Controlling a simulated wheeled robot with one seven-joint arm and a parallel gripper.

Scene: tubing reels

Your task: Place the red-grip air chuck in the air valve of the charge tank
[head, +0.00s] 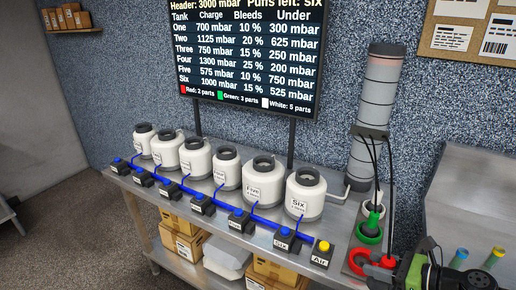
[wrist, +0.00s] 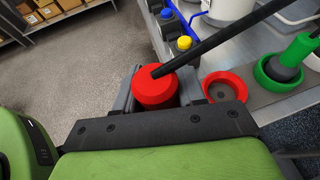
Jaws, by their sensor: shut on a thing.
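My gripper (wrist: 156,98) is shut on the red-grip air chuck (wrist: 154,86), a red cylinder with a black hose running from its top to the upper right. Six white tanks with dark collars stand in a row on the bench, including Five (head: 263,182) and Six (head: 305,194). No label reads charge tank, and I cannot make out an air valve.
A green-grip chuck (wrist: 296,54) sits in a green holder (wrist: 268,78). A tall grey banded cylinder (head: 375,110) with black hoses stands behind. A blue line and labelled button boxes, including yellow Air (head: 322,252), run along the bench front. A display (head: 250,55) lists tank charges.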

